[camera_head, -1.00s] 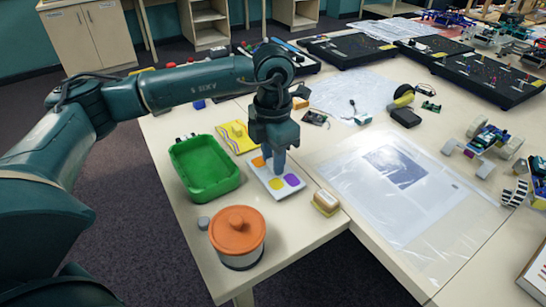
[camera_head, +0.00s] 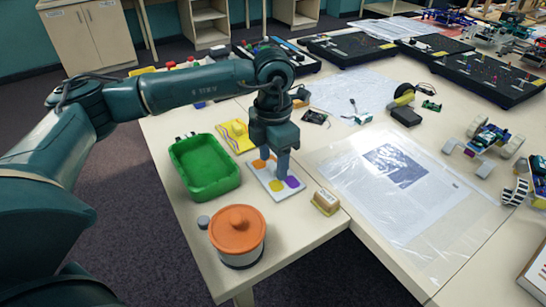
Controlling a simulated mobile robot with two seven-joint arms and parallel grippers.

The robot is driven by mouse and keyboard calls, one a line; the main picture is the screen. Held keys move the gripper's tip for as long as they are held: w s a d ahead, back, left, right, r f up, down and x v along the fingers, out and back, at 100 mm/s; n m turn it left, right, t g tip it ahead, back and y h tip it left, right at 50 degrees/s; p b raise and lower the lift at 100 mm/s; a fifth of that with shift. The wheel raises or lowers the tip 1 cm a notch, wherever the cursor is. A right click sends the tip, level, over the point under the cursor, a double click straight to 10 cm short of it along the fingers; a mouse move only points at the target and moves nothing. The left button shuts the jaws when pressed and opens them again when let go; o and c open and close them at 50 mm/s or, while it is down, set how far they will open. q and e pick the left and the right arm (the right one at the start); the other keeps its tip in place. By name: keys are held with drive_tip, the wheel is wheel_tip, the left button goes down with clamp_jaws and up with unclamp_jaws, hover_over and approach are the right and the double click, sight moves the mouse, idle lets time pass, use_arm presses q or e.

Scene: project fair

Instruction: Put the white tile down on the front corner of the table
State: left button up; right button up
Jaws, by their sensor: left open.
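The white tile (camera_head: 273,186), with orange, yellow and purple round patches, lies flat on the near table (camera_head: 300,225), right of the green tray. My left gripper (camera_head: 271,172) points down just over the tile with its two fingers apart. It is open, and the fingers hide part of the tile's far half. I cannot tell whether the fingertips touch the tile. My right gripper is not in view.
The green tray (camera_head: 204,188) and an orange-lidded pot (camera_head: 237,232) stand left of and nearer than the tile. A small tan and white block (camera_head: 325,202) lies to its right, a yellow piece (camera_head: 236,134) behind. Bare tabletop shows between pot and block.

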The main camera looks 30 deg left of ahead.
sight(273, 164)
use_arm(q)
wheel_tip(273, 164, up, 12)
drive_tip(key=shift+b, duration=0.45)
drive_tip(key=shift+r, duration=0.1)
